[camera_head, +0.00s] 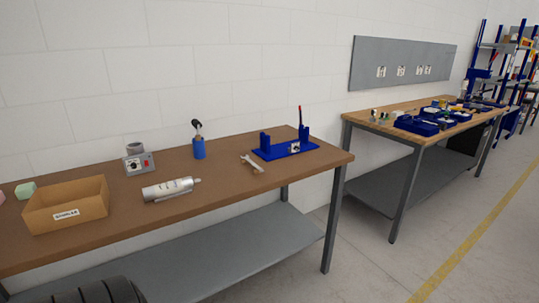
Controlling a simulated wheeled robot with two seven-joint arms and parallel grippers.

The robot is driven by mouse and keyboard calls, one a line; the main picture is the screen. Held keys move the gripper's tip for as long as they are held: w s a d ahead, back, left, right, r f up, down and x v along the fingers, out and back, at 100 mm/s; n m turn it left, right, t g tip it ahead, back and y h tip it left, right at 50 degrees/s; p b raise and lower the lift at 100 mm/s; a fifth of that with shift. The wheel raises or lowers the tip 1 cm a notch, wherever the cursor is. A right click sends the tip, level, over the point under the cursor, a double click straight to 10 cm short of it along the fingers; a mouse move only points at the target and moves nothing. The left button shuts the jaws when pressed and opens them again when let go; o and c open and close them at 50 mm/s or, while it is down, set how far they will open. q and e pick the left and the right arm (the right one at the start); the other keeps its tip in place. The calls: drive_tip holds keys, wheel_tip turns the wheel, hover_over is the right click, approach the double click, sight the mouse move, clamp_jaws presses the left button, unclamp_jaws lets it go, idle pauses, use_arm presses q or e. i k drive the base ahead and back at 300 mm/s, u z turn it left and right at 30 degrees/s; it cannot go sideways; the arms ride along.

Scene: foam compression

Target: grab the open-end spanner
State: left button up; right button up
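The open-end spanner (251,163) is a small silver tool lying flat on the brown table (216,204). It lies just in front of the left end of a blue fixture (285,150), with a small gap or contact that I cannot tell. Neither of my gripper fingers shows in the head view. A dark ribbed part, probably of my own arm, shows at the bottom left edge.
A second table (388,126) with blue trays stands to the right. Floor is clear in front.

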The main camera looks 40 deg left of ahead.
sight(247, 159)
drive_tip(key=i, duration=3.35)
drive_tip(key=u, duration=1.85)
